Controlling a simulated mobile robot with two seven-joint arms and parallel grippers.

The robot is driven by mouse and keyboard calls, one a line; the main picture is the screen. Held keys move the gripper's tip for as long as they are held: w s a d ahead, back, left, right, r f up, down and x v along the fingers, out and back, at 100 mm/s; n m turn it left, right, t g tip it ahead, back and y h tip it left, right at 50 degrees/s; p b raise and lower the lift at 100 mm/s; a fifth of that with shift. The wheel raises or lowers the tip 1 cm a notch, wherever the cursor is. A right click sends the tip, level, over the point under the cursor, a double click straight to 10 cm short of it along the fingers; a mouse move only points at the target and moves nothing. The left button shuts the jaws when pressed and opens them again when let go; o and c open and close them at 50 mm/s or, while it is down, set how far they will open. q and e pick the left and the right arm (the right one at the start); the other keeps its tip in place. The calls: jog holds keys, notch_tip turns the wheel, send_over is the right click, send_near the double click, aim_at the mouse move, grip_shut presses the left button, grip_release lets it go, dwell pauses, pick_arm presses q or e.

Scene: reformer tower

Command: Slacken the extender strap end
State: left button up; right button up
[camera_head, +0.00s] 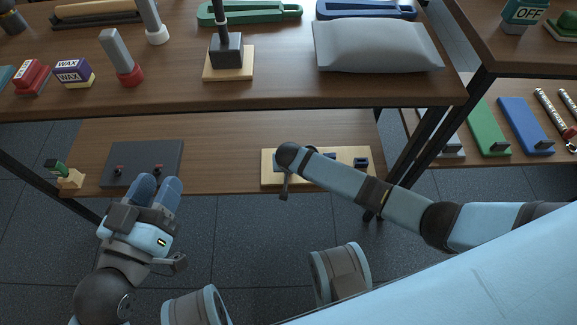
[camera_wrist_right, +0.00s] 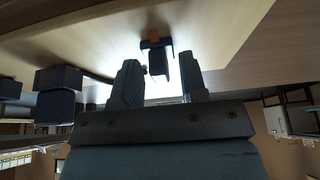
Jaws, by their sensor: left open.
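A pale wooden board (camera_head: 268,168) lies on the lower shelf, with dark blue blocks (camera_head: 361,162) at its right end. In the right wrist view the board (camera_wrist_right: 215,35) fills the top, with dark blocks (camera_wrist_right: 60,80) and a thin dark strip at left. A small dark clip (camera_wrist_right: 158,60) with an orange piece is near the middle. My right gripper (camera_wrist_right: 160,88) is open, its fingers either side of the clip's lower end; contact is unclear. The head view mostly hides this gripper behind my right arm. My left gripper (camera_head: 156,187) is open and empty before the shelf's front edge. I cannot tell which part is the strap end.
The upper shelf (camera_head: 180,98) overhangs, holding a grey pillow (camera_head: 375,45) and a black post on a wooden base (camera_head: 228,62). Dark legs stand at right.

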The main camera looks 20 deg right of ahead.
grip_shut()
jog(key=shift+s+d+p, duration=0.1)
jog(key=shift+d+p, duration=0.15)
jog(key=shift+p, duration=0.05)
jog(key=shift+s+d+p, duration=0.25)
jog(key=shift+d+p, duration=0.5)
jog(key=shift+d, duration=0.15)
jog(key=o, duration=0.7)
grip_release()
jog(key=shift+o, duration=0.2)
